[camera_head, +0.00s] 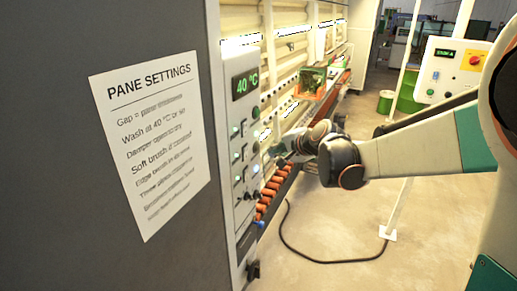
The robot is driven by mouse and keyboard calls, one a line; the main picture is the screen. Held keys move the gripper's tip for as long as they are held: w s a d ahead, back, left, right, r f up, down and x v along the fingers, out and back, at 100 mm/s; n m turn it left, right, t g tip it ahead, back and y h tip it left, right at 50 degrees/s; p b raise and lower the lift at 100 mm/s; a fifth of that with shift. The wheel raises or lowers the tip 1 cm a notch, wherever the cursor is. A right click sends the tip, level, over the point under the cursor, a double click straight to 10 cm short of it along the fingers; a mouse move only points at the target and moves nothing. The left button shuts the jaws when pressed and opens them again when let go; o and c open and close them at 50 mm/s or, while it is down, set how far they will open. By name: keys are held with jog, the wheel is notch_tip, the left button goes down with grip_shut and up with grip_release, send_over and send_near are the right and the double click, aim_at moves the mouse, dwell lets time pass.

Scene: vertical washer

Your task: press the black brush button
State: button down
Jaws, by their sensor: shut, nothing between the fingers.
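The washer's narrow control panel (241,150) stands left of centre, facing right, with a green 40 °C display (245,84) at its top. Below the display is a column of small lit and dark buttons. A small black control (248,196) sits low on the panel; its label is too small to read, so I cannot tell whether it is the brush button. My gripper (277,152) is shut and empty, just right of the panel's middle and pointing left towards it. I cannot tell whether it touches anything. My wrist and forearm come in from the right.
A paper headed PANE SETTINGS (150,135) hangs on the dark washer side (60,220). Orange rollers (268,192) line the washer's base below my gripper. A black cable (310,258) and a white post (400,205) stand out on the open floor. Another control box (447,72) is at upper right.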

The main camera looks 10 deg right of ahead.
jog(key=shift+w+a, duration=0.5)
jog(key=shift+a, duration=0.25)
dwell(1.0)
jog(key=shift+w+a, duration=0.25)
jog(key=shift+a, duration=0.1)
jog(key=shift+w+a+b, duration=0.25)
jog(key=shift+a+b, duration=0.05)
jog(key=shift+b, duration=0.1)
dwell(0.8)
jog(key=shift+s+d, duration=0.55)
jog(key=shift+d, duration=0.1)
jog(key=s+d, duration=0.1)
jog(key=d, duration=0.1)
jog(key=s+d, duration=0.2)
dwell(0.7)
